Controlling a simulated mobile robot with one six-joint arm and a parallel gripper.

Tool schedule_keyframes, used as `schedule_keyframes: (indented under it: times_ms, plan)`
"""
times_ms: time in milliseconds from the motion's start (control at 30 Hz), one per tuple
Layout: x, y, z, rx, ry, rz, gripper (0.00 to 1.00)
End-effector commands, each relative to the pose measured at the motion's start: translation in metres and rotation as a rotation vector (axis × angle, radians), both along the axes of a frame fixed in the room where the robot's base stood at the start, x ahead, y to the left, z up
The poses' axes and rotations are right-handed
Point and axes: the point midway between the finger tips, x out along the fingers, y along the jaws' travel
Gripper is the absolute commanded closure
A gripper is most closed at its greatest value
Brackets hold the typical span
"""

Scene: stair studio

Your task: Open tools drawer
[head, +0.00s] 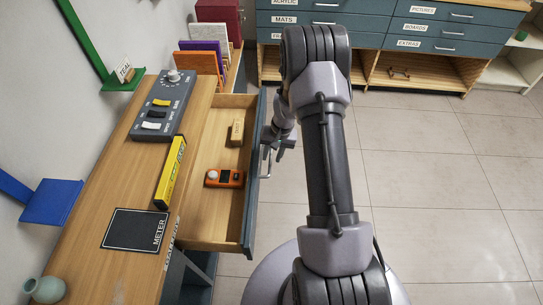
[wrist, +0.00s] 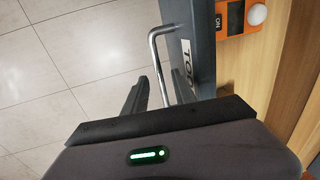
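The tools drawer (head: 249,200) is pulled well out of the wooden bench in the head view. Its dark front panel (wrist: 200,45) shows in the wrist view, with a label starting "TO", the rest hidden. Its metal bar handle (wrist: 156,60) also shows in the head view (head: 264,168). My gripper (wrist: 160,90) is at the handle, its two fingers apart with the bar running between them. I cannot tell whether either finger touches it. The gripper (head: 273,146) is small and partly hidden in the head view. An orange device with a white knob (head: 224,178) and a wooden block (head: 237,133) lie in the drawer.
The bench top (head: 105,262) holds a switch box (head: 150,122), a yellow bar (head: 170,172) and a black METER mat (head: 135,230). A dark cabinet with labelled drawers (head: 450,30) stands at the back. The tiled floor (head: 440,180) to the right is clear.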

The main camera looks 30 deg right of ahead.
Motion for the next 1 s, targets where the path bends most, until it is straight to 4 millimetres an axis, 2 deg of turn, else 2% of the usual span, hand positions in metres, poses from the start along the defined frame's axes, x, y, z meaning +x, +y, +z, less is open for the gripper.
schedule_keyframes:
  times_ms: [33, 300, 400, 500, 667, 1000]
  plan:
    - [0.0, -0.002, 0.017, -0.001, -0.004, -0.001, 0.68]
    - [-0.009, -0.015, 0.099, -0.002, -0.005, -0.002, 0.68]
    - [-0.012, -0.019, 0.126, -0.002, -0.004, -0.002, 0.68]
    - [-0.015, -0.022, 0.144, -0.002, -0.003, -0.002, 0.68]
    - [-0.016, -0.024, 0.156, -0.002, -0.002, -0.002, 0.68]
    - [-0.016, -0.024, 0.156, -0.001, -0.001, -0.001, 0.68]
